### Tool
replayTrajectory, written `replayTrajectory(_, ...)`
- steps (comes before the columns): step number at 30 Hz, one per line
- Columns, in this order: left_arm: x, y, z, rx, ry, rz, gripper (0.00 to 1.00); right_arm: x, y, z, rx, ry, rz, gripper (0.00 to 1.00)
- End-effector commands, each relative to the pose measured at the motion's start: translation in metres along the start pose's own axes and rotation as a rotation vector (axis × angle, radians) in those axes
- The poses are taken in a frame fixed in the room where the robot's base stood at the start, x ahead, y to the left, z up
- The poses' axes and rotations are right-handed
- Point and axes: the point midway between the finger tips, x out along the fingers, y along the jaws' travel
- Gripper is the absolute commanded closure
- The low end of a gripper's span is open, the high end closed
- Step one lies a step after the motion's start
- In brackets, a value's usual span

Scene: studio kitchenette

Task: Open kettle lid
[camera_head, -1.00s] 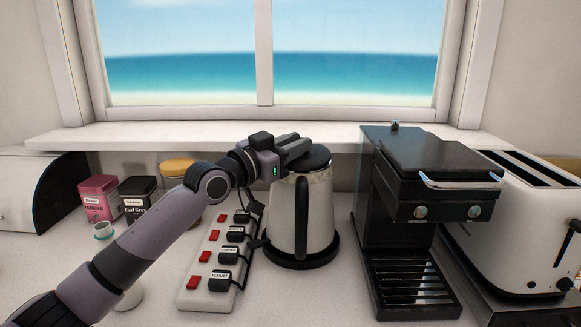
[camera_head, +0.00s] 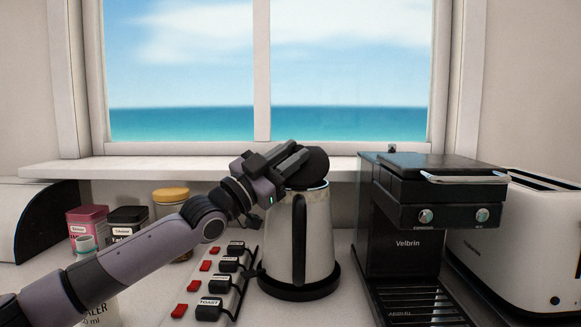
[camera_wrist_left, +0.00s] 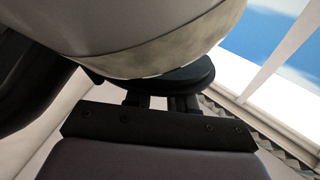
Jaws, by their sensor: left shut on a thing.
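The kettle (camera_head: 318,235) stands upright on its round black base (camera_head: 300,289), with a pale metal body and a black handle (camera_head: 299,240) facing me. Its black lid (camera_head: 314,163) is tilted up above the rim. My left gripper (camera_head: 298,160) is shut on the lid at the top of the kettle. In the left wrist view the black lid (camera_wrist_left: 180,83) sits at the fingers, and the pale kettle body (camera_wrist_left: 140,35) fills the upper part. The fingertips are partly hidden by the lid. My right gripper is not in view.
A power strip (camera_head: 236,290) with labelled plugs lies left of the kettle. A black coffee machine (camera_head: 408,246) stands close on the right, with a toaster (camera_head: 520,255) beyond it. Tins (camera_head: 88,222) and a yellow-lidded jar (camera_head: 171,197) stand at the left. The window sill (camera_head: 120,167) runs behind.

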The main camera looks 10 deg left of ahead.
Motion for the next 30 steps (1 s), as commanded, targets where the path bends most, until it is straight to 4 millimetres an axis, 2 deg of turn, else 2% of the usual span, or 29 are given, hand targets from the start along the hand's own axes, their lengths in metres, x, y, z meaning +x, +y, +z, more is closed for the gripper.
replayTrajectory(5,-0.002,0.002,-0.007,0.081,0.081,0.002,1.00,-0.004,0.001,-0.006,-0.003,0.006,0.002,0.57)
replayTrajectory(18,-0.012,0.012,-0.022,0.314,0.319,0.002,1.00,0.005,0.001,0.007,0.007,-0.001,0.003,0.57)
replayTrajectory(30,-0.014,0.014,-0.026,0.407,0.412,0.003,1.00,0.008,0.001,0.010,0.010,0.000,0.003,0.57)
